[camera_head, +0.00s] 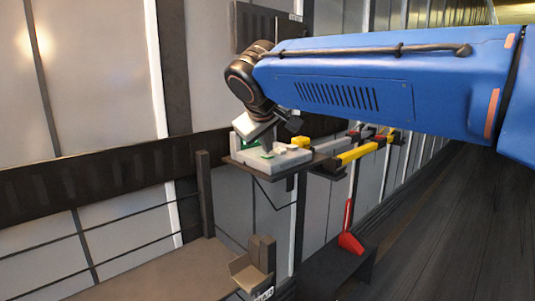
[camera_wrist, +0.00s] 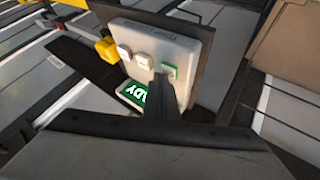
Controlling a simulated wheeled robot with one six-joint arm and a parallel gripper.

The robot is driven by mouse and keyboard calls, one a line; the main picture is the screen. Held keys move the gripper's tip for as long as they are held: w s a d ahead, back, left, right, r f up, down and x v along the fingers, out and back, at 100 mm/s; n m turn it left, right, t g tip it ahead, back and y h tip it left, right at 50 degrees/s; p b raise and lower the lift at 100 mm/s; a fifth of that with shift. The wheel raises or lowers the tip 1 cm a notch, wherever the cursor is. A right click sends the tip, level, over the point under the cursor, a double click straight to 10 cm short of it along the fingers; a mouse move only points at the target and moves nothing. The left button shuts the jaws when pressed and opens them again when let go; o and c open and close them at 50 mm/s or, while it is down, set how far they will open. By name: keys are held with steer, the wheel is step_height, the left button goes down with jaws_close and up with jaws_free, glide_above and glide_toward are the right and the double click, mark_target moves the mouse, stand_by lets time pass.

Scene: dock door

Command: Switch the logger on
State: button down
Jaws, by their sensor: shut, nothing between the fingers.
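The logger (camera_wrist: 182,48) is a light grey box on a dark shelf, and in the head view it shows (camera_head: 290,158) below my wrist. Its face has two whitish keys (camera_wrist: 142,60) and a small key with green (camera_wrist: 170,70). A green panel (camera_wrist: 134,93) shows the letters "ADY", the rest hidden by my gripper. My gripper (camera_wrist: 164,82) is shut and empty, its tips over the logger's face close to the green key. I cannot tell whether they touch it.
A yellow block (camera_wrist: 107,50) sits beside the logger. A yellow bar (camera_head: 357,153) extends on the right of the shelf (camera_head: 240,162). A red lever (camera_head: 349,235) stands lower right.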

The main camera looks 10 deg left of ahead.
mark_target(267, 156)
steer(key=shift+r, duration=0.9)
steer(key=shift+r, duration=0.1)
step_height(267, 156, up, 5)
steer(key=shift+f, duration=0.1)
stand_by(0.3)
stand_by(0.4)
